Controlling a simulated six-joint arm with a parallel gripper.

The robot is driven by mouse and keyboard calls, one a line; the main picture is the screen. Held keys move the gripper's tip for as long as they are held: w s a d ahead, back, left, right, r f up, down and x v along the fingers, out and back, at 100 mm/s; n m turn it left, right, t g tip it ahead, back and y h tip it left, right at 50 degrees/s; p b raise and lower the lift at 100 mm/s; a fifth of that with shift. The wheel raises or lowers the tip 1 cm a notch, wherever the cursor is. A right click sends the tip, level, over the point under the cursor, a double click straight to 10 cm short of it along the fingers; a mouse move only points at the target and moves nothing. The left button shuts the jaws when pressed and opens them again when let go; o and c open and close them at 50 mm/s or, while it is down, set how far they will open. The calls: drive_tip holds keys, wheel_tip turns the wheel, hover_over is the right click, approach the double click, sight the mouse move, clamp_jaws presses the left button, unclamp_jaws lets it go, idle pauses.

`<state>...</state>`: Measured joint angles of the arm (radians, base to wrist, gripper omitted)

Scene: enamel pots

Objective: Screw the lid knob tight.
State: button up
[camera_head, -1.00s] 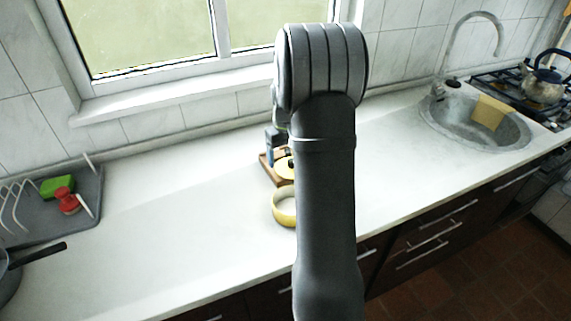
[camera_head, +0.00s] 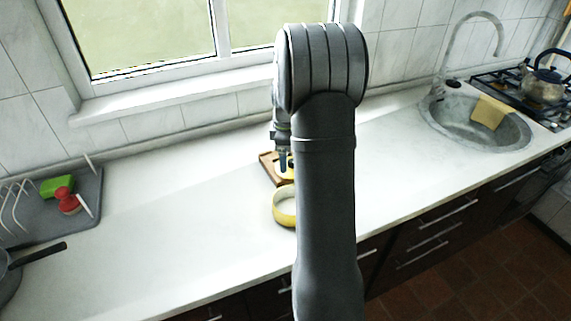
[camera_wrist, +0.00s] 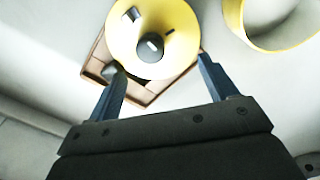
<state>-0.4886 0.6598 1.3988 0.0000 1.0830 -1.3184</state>
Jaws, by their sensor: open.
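The yellow lid (camera_wrist: 178,18) lies on a small wooden board, with the round black knob (camera_wrist: 150,46) near its middle. The knob lies beyond the fingertips and I see no contact. In the head view my gripper (camera_head: 284,160) is over the lid, which is mostly hidden behind the gripper and my arm. How far the knob is screwed in cannot be told.
The wooden board (camera_wrist: 97,62) also shows in the head view (camera_head: 266,162). A yellow pot (camera_head: 281,208) stands just in front of it, partly hidden by my arm. A dish rack (camera_head: 90,205) with a green sponge is at the left. The counter between is clear.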

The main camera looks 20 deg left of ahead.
drive_tip(key=n, duration=0.3)
drive_tip(key=shift+n, duration=0.3)
drive_tip(key=shift+f, duration=0.1)
drive_tip(key=shift+f, duration=0.6)
clamp_jaws()
